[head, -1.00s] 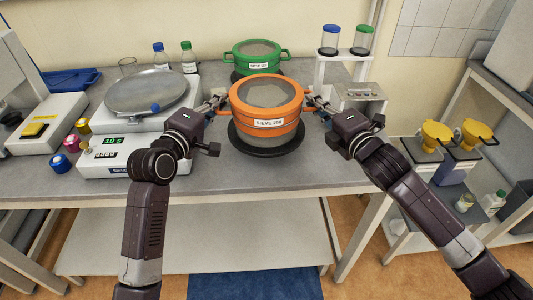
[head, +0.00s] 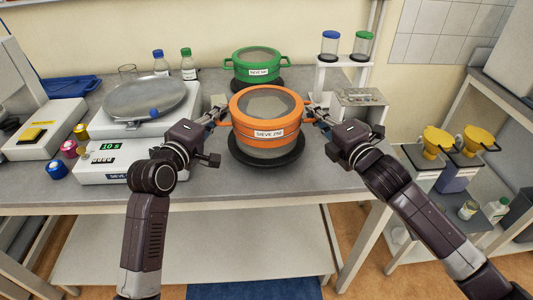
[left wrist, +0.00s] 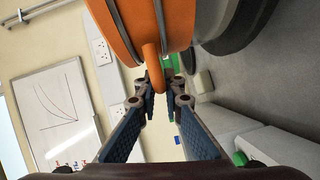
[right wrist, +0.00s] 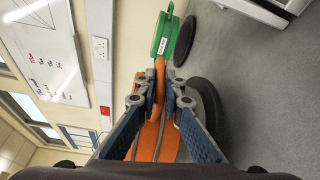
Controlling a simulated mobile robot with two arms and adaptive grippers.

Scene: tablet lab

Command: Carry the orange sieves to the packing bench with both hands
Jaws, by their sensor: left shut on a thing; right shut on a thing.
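The orange sieves (head: 266,116) form a round stack with a mesh top and a "SIEVE 250" label. They are level, over a black round base (head: 266,163) on the bench; I cannot tell if a gap separates them. My left gripper (head: 222,112) is shut on the stack's left handle, and my right gripper (head: 312,112) on its right handle. The left wrist view shows the orange handle (left wrist: 152,65) between the fingers. The right wrist view shows the other handle (right wrist: 158,75) between the fingers. I cannot identify the packing bench.
A green sieve (head: 257,63) stands close behind. Shelving with yellow funnels (head: 436,140) stands further right. The bench front edge is clear.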

